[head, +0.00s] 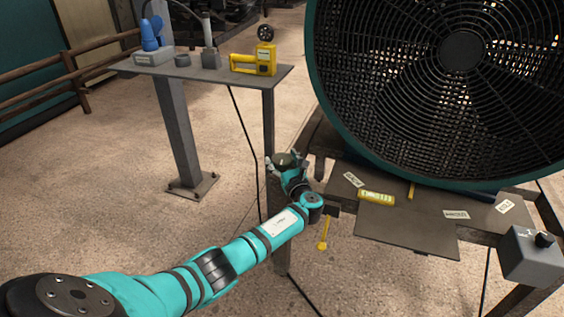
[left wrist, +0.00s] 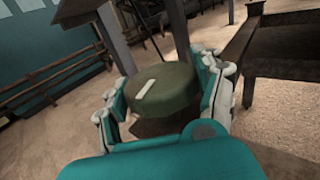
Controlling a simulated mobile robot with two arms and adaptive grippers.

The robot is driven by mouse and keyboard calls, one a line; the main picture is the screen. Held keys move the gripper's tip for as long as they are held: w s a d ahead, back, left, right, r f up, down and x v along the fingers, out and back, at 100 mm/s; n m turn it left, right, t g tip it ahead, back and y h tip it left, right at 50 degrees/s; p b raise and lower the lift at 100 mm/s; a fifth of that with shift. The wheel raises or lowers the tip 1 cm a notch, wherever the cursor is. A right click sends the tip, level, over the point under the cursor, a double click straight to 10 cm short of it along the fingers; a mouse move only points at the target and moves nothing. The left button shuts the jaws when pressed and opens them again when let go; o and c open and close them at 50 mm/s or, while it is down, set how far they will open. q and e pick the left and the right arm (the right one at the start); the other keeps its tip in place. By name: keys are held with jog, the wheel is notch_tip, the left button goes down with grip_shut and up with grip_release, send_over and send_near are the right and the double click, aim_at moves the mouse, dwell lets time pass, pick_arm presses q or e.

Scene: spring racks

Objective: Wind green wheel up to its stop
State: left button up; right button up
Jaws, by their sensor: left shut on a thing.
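The green wheel (left wrist: 168,92) is a dark olive disc with a white mark on its top face, in the middle of the left wrist view. In the head view it shows small (head: 285,159) at the end of my left arm, beside the fan bench. My left gripper (head: 284,164) is shut on the wheel. In the left wrist view its fingers (left wrist: 163,88) sit on opposite sides of the rim. What the wheel is mounted on is mostly hidden. My right gripper is in neither view.
A large teal fan (head: 463,50) stands on the bench to the right, with a grey plate (head: 405,228), a yellow cylinder (head: 376,198) and a grey control box (head: 531,256). A side table (head: 228,77) with tools stands behind. A yellow lever (head: 323,236) hangs below the bench edge.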

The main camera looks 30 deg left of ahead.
pick_arm(q)
jog(key=shift+f, duration=0.15)
jog(key=o, duration=1.2)
jog(key=shift+c, duration=0.2)
jog(key=v, duration=1.2)
